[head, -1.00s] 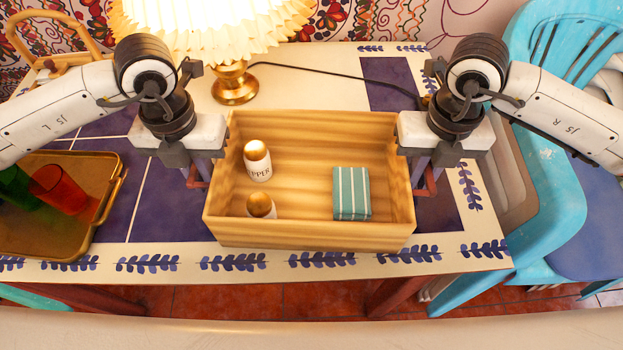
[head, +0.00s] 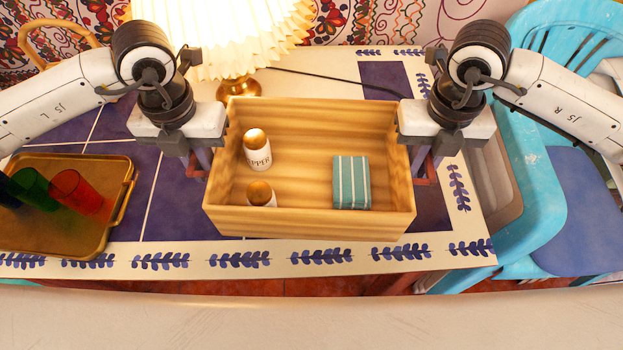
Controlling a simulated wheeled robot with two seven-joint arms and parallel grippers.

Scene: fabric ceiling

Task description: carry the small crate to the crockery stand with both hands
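The small crate (head: 310,222) is an open, pale wooden box in the middle of the head view. It looks level and holds two pepper shakers with gold caps, one at the back left (head: 257,152) and one at the front left (head: 261,194), and a teal striped block (head: 351,183). My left gripper (head: 199,166) is at the crate's left end wall and my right gripper (head: 424,170) at its right end wall. Both seem closed on the walls, though their fingertips are partly hidden. The crate appears held above the table. I see no crockery stand.
The table (head: 460,262) has a blue leaf border. A brown tray (head: 110,235) with red (head: 78,192) and green (head: 32,187) cups lies at left. A lit lamp (head: 239,86) stands behind the crate. Blue chairs (head: 530,190) stand at right. A pale surface (head: 310,320) crosses the bottom.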

